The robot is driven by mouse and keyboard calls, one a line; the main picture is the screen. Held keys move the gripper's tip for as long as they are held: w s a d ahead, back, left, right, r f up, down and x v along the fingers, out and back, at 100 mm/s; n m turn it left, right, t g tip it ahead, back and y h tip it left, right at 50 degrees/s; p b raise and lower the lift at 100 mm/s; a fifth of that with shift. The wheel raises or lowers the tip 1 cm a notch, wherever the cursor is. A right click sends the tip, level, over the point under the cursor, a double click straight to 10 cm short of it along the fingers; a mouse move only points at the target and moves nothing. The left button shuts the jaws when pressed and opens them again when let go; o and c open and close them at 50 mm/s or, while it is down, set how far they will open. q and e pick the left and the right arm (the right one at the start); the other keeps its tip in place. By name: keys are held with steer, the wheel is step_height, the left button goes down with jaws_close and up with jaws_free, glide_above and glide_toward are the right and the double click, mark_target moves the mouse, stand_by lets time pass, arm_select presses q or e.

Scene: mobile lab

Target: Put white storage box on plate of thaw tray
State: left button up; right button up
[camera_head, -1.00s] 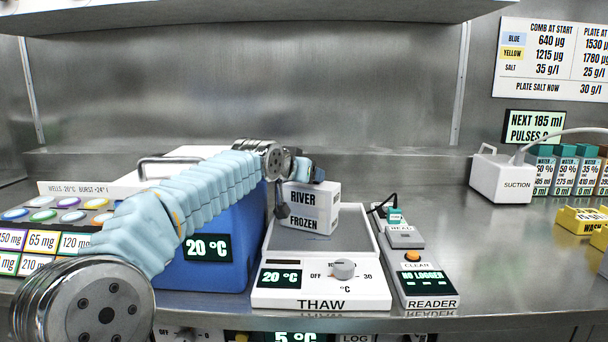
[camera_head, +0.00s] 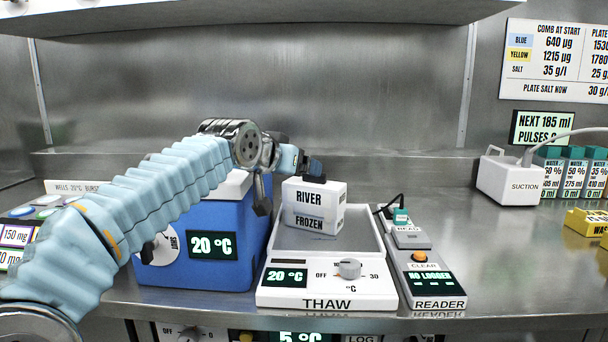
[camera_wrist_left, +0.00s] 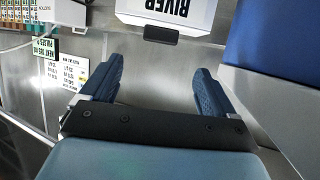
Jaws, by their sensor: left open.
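The white storage box (camera_head: 313,208), labelled RIVER and FROZEN, sits upright on the plate (camera_head: 352,243) of the thaw tray (camera_head: 326,291), toward its back left. My left gripper (camera_head: 288,172) is behind and a little above the box in the head view, partly hidden by its own wrist. In the left wrist view the two blue fingers (camera_wrist_left: 154,85) are spread with nothing between them. The box (camera_wrist_left: 180,12) shows at that view's top edge, beyond the fingertips and apart from them. My right gripper is not in view.
A blue cooler (camera_head: 205,260) reading 20 °C stands left of the tray. A reader (camera_head: 432,282) stands close on its right. The suction unit (camera_head: 508,180) and several reagent boxes are at the right. The steel bench (camera_head: 520,260) between is clear.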

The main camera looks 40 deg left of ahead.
arm_select(q)
steer(key=shift+v, duration=1.45)
